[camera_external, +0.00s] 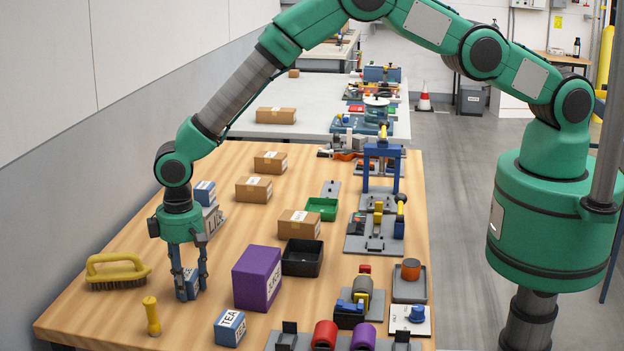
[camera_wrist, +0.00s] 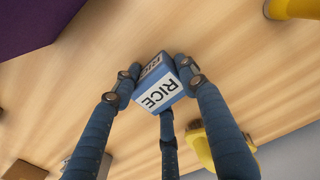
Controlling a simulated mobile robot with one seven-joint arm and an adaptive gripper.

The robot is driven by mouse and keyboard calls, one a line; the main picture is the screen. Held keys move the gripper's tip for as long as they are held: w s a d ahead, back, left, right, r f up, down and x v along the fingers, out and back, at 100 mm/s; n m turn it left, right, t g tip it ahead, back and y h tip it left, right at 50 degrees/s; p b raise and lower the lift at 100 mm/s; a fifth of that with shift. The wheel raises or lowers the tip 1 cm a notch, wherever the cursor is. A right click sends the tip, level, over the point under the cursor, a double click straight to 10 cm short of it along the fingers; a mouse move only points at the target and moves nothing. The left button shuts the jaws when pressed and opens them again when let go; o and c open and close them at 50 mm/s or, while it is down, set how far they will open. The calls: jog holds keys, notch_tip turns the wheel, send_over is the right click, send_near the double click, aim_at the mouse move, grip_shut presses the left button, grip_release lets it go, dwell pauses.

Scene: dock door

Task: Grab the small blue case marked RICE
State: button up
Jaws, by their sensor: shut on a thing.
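The small blue case marked RICE (camera_wrist: 175,84) is between the fingers of my gripper (camera_wrist: 158,88) in the wrist view, with its white label facing the camera. In the external view the case (camera_external: 187,284) shows low between the fingers of my gripper (camera_external: 189,285), partly hidden by them. The fingers are shut on it. I cannot tell whether the case touches the wooden table (camera_external: 130,235) or is slightly above it.
A purple box (camera_external: 257,278) stands right of my gripper. A yellow brush (camera_external: 117,270) lies left. A black bin (camera_external: 302,257) and cardboard boxes (camera_external: 299,224) stand farther back.

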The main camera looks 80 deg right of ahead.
aim_at(187, 274)
jog(key=shift+r, duration=0.1)
jog(key=shift+r, duration=4.95)
jog(key=shift+s, duration=0.1)
